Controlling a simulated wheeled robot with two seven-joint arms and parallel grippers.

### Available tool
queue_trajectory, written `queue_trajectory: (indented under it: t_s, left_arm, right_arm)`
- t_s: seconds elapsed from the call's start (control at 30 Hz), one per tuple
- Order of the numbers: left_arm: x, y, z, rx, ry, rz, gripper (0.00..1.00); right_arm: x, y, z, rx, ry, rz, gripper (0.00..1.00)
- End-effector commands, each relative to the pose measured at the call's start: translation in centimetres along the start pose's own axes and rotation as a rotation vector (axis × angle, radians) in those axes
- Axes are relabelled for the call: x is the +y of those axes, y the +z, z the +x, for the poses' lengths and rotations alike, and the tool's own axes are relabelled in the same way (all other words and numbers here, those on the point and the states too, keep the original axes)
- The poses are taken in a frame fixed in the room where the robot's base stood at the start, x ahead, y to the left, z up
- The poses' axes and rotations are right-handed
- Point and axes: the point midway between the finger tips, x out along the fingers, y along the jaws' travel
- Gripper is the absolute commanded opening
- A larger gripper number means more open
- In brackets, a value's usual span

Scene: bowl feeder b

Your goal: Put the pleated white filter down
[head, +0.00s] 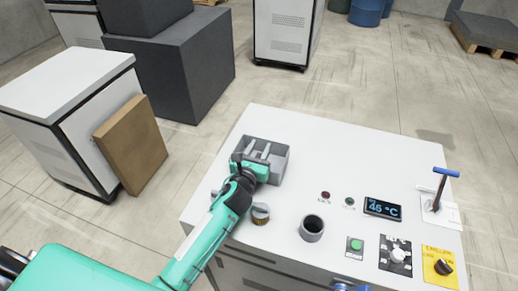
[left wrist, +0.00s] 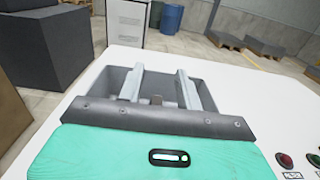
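My left gripper (head: 260,153) reaches over the grey open bin (head: 279,166) on the white-topped cabinet. In the left wrist view its two pale fingers (left wrist: 159,85) stand wide apart over the bin (left wrist: 208,97), with nothing seen held between them. Small dark shapes show low behind the gripper's edge; I cannot tell what they are. No clearly white pleated filter can be made out. A small round part (head: 260,213) with a ribbed brownish side and paler top stands beside my left wrist, and may be a filter. My right gripper is not in view.
Right of the ribbed part stands a dark-mouthed grey cylinder (head: 312,228). Farther right are a temperature display (head: 383,208), a green button (head: 355,245), a rotary knob (head: 398,256), a yellow switch plate (head: 440,267) and a blue-handled lever (head: 440,188). The top's far middle is clear.

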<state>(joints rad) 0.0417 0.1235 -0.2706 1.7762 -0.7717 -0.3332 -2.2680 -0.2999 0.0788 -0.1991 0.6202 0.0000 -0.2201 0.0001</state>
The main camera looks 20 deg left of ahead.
Motion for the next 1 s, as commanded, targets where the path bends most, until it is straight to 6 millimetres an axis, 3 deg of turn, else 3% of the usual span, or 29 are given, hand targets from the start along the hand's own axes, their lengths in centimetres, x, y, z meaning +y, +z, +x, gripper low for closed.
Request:
queue_trajectory:
  t_s: [0.17,0.3,0.37,0.7,1.0]
  left_arm:
    - [0.0,0.3,0.0,0.000,0.000,-0.001,0.35]
    - [0.0,1.7,0.0,-0.001,0.001,-0.002,0.35]
    - [0.0,0.9,-1.1,0.002,0.000,0.001,0.35]
    - [0.0,0.9,-8.3,0.001,0.000,0.001,0.35]
    - [0.0,1.1,-11.7,0.000,0.001,-0.001,0.35]
  right_arm:
    - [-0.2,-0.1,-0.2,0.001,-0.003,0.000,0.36]
    - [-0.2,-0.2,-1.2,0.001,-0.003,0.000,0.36]
    - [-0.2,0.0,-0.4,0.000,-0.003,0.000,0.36]
    - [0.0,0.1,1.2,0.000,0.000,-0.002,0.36]
    - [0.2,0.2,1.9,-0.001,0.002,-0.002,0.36]
